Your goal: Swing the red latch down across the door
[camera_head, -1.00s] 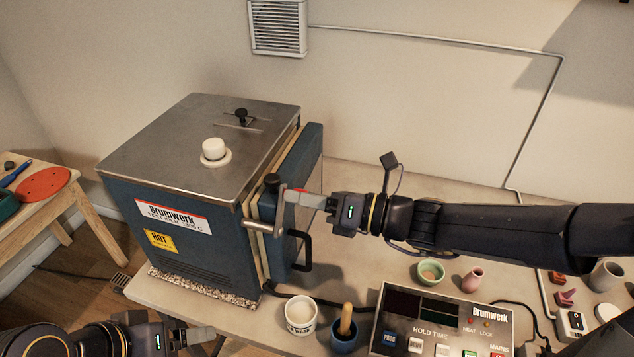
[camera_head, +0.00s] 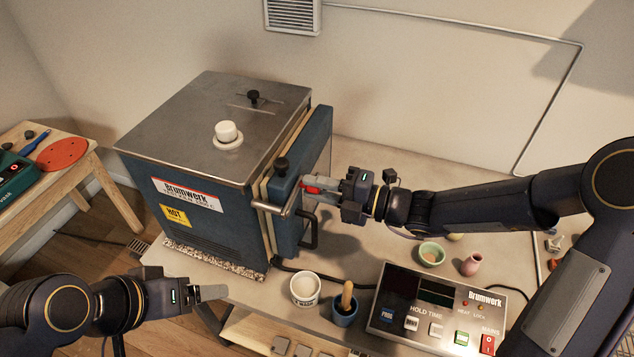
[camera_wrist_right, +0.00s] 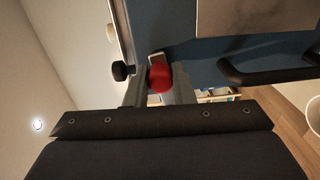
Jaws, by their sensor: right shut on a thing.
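The blue kiln door (camera_head: 318,150) stands against the front of the kiln (camera_head: 195,165), with a pale seal showing between them. The red latch (camera_head: 314,186) sticks out from the door near a black knob (camera_head: 281,164). My right gripper (camera_head: 330,188) is shut on the latch's red end, which shows between the fingers in the right wrist view (camera_wrist_right: 160,78). A metal bar (camera_head: 278,207) crosses the door edge below the knob.
A black door handle (camera_head: 311,233) sits just below the latch. A white pot (camera_head: 305,288), a blue pot (camera_head: 344,309) and a control box (camera_head: 437,308) stand in front. A green bowl (camera_head: 431,255) and pink vase (camera_head: 471,264) lie right, under my right arm.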

